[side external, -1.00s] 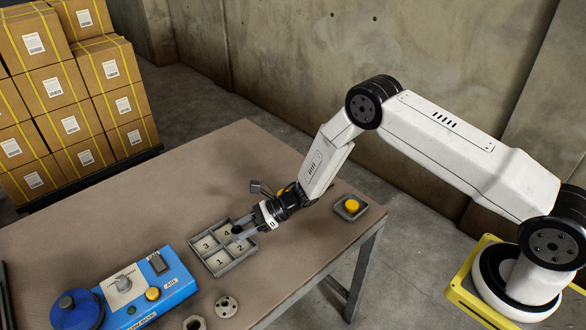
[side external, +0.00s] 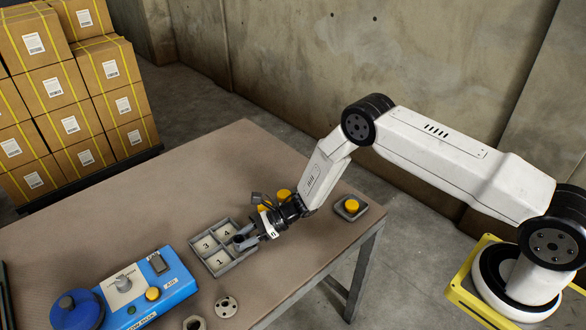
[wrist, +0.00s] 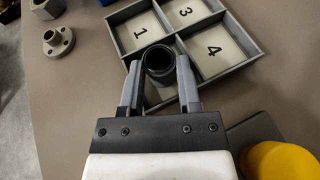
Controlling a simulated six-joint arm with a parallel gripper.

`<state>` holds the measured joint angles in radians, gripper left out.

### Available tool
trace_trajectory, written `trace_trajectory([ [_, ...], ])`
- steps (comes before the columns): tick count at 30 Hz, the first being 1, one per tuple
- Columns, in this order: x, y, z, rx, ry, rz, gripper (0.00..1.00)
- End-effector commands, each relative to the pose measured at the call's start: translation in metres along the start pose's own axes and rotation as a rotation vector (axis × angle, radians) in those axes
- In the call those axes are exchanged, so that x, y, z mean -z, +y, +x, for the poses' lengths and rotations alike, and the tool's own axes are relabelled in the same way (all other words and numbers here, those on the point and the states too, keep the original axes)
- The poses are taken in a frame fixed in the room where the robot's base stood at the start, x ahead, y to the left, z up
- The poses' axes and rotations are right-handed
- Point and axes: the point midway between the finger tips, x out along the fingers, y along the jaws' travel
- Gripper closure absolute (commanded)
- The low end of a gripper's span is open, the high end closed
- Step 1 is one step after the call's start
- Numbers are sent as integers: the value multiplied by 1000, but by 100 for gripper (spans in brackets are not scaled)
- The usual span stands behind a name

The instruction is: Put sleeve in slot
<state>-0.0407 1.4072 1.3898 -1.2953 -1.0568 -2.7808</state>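The sleeve (wrist: 159,63) is a dark, hollow, upright cylinder between my gripper's fingers (wrist: 160,75), which touch it on both sides. In the side view the sleeve (side external: 239,241) and my gripper (side external: 245,242) are at the near right compartment of the grey tray (side external: 212,272). The tray has four numbered slots; 1, 3 and 4 show empty, and the sleeve and fingers cover the number 2. I cannot tell whether the sleeve's bottom touches the slot floor.
A blue control box (side external: 150,290) stands left of the tray. A flanged metal part (side external: 227,306) and a nut (side external: 194,323) lie in front. Yellow-topped pieces (side external: 284,194) are behind my gripper, and a yellow button on a grey base (side external: 351,207) is to the right.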

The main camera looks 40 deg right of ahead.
Motion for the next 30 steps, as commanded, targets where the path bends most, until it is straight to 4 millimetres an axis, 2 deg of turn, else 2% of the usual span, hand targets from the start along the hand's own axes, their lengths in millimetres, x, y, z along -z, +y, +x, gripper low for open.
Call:
trace_trajectory([
  [1, 0, 0, 0, 0, 0, 0, 45],
  [3, 0, 0, 0, 0, 0, 0, 22],
  [18, -3, 0, -2, 1, 0, 0, 22],
  [23, -3, -1, -16, 2, 0, 2, 22],
  [30, -3, -1, -52, 4, 0, 2, 22],
])
